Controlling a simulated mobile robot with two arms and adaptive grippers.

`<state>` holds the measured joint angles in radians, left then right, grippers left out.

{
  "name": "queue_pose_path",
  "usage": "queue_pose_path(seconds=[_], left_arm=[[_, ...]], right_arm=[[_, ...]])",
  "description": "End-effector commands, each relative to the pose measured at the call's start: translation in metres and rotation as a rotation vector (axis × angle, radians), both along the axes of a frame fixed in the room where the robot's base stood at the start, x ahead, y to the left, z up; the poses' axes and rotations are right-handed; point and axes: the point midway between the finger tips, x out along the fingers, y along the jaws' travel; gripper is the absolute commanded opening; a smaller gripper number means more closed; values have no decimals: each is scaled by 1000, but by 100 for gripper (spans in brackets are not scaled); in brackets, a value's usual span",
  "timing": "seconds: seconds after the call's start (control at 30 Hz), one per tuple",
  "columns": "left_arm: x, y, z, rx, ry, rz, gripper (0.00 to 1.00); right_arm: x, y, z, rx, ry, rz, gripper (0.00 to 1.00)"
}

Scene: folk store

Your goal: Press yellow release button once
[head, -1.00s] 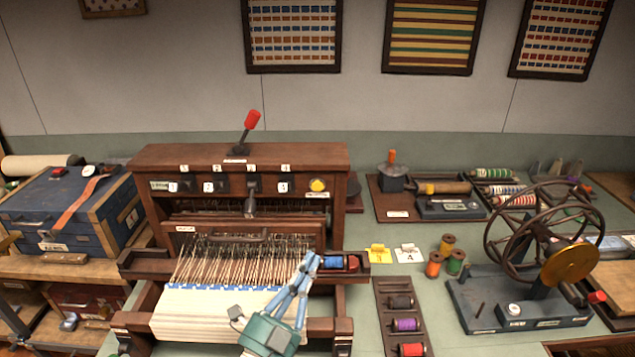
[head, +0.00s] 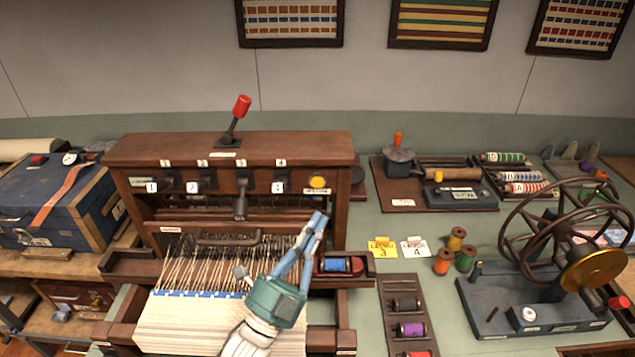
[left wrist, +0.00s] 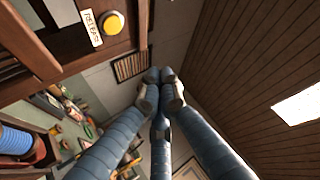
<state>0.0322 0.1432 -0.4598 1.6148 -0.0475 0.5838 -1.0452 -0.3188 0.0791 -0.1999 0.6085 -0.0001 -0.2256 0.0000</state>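The round yellow button (head: 317,181) sits at the right end of the loom's dark front panel, above a small pale label. In the left wrist view the yellow button (left wrist: 113,24) is at the upper left, beside a label reading "RELEASE". My left gripper (head: 318,217) is in front of the loom, its fingertips pointing up, a little below the button in the head view. In the left wrist view the fingertips (left wrist: 162,82) are drawn together with nothing between them, lower right of the button and apart from it. My right gripper is not in view.
The wooden loom (head: 230,150) has a red-knobbed lever (head: 241,107) on top and several numbered levers on its front. A blue spool (head: 338,265) lies in a tray right of my gripper. A wheel winder (head: 530,305) and loose spools stand on the right bench.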

Motion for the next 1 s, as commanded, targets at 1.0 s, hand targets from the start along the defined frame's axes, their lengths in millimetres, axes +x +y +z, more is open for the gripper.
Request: queue_pose_path(seconds=[1.0], left_arm=[[86, 0, 0, 0, 1, 1, 0]], right_arm=[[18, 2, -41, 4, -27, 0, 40]])
